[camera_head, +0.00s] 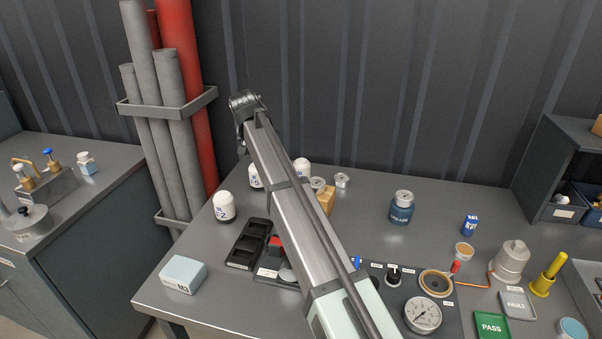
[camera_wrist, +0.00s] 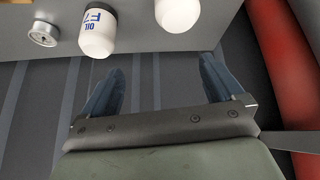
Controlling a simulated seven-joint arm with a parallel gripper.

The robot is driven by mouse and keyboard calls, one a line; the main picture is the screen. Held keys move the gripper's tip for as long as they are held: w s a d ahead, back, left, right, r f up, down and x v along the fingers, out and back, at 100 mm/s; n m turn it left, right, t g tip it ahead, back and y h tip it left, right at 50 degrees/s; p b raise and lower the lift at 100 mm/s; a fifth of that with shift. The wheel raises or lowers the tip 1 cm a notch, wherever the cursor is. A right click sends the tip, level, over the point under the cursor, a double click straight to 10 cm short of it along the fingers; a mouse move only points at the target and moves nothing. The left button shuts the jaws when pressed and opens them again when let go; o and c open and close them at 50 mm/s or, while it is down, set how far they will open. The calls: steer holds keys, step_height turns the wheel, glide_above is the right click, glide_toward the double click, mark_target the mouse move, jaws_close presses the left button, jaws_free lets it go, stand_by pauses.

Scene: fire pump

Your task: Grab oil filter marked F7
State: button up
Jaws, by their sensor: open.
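Several white dome-topped oil filters stand on the bench. In the head view one marked 2 (camera_head: 223,207) is at left, one that seems marked 5 (camera_head: 255,177) is partly behind my arm, and a third (camera_head: 301,168) is just right of the arm with its mark hidden. In the wrist view a filter with blue "OIL" lettering and a mark like a 7 (camera_wrist: 97,38) is at upper left. Another filter (camera_wrist: 177,12), its mark out of sight, is at top centre. My gripper (camera_wrist: 160,63) is open and empty, its fingers apart from both filters. The head view does not show the fingers clearly.
A small metal can (camera_wrist: 44,33) stands beside the filter. A red pipe (camera_head: 180,90) and grey pipes (camera_head: 143,130) rise at the bench's left. A wooden block (camera_head: 326,200), a blue jar (camera_head: 402,208) and a black tray (camera_head: 248,243) are on the bench. The corrugated wall is close behind.

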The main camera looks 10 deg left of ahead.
mark_target(302, 161)
steer(key=w+d+r+m+g+h, duration=0.1)
steer(key=w+d+r+m+g, duration=0.15)
steer(key=d, duration=0.85)
steer(key=shift+m+t, duration=0.25)
steer(key=shift+m, duration=0.2)
steer(key=x, duration=0.9)
steer(key=shift+s+f, duration=0.15)
steer(key=shift+s, duration=0.1)
steer(key=shift+w+a+x, duration=0.1)
steer(key=shift+x, duration=1.25)
steer(key=shift+w+a+x, duration=0.1)
steer(key=shift+w+x, duration=0.05)
steer(key=shift+x, duration=1.2)
steer(key=c, duration=1.2)
